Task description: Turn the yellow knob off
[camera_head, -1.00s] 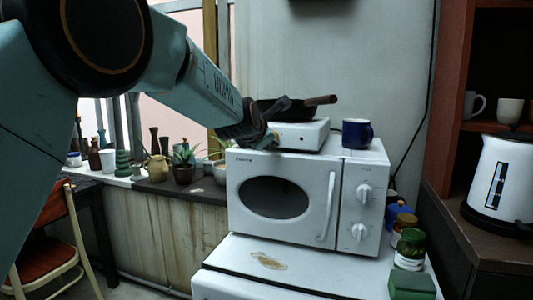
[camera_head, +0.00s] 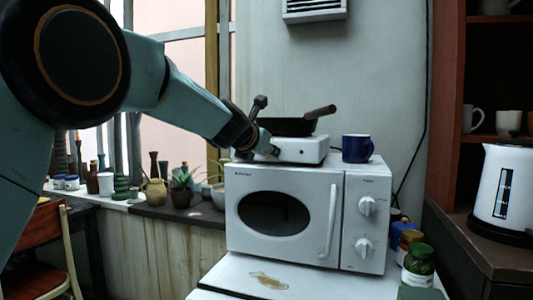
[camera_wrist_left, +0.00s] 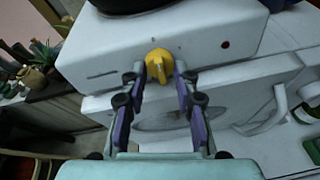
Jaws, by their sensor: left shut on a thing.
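The yellow knob (camera_wrist_left: 158,65) is on the front face of a white hot plate (camera_wrist_left: 200,50), seen in the left wrist view. My left gripper (camera_wrist_left: 160,72) has one finger on each side of the knob and is shut on it. In the head view the left gripper (camera_head: 268,150) is at the front left of the hot plate (camera_head: 302,150), and it hides the knob there. My right gripper is in neither view.
A black pan (camera_head: 287,127) sits on the hot plate, its handle pointing right. The hot plate and a blue mug (camera_head: 357,148) stand on a white microwave (camera_head: 290,240). Potted plants (camera_head: 183,190) line the ledge at left.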

